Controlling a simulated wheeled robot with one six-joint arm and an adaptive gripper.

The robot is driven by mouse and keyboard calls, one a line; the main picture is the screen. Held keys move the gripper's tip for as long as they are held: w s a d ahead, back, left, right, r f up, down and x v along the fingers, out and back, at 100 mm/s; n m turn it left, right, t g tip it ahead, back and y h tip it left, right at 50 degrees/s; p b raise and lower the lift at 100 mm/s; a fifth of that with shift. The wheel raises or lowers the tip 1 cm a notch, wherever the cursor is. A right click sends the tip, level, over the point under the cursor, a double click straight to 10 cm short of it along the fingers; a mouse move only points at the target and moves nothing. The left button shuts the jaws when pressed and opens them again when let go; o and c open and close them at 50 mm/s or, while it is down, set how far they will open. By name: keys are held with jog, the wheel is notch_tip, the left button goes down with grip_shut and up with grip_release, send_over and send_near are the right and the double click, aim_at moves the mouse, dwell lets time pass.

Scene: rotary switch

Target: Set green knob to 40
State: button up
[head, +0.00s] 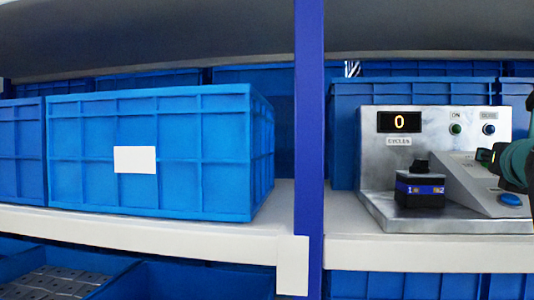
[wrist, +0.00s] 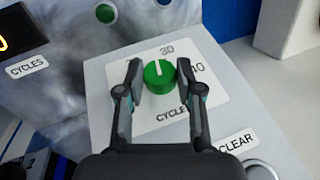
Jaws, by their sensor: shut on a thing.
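The green knob (wrist: 158,77) sits on a white dial plate (wrist: 180,112) in the wrist view. Its white pointer line points up toward the printed 30. A number at the right, of which "10" or "40" shows, is partly covered by a finger. A label at the left is mostly hidden. My gripper (wrist: 159,72) has one finger on each side of the knob and is shut on it. In the head view the knob (head: 484,156) is small and partly hidden by my gripper at the right edge.
The panel's display (head: 400,122) reads 0 above a CYCLES label. A black selector switch (head: 420,190) marked 1 and 2 stands at the panel's left. A CLEAR label (wrist: 237,140) and a button (wrist: 258,170) lie below the dial. Blue crates (head: 150,190) fill the shelf at left.

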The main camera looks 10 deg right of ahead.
jog(key=o, duration=1.2)
jog(key=shift+c, duration=0.2)
jog(key=shift+r, duration=0.1)
notch_tip(320, 180, up, 10)
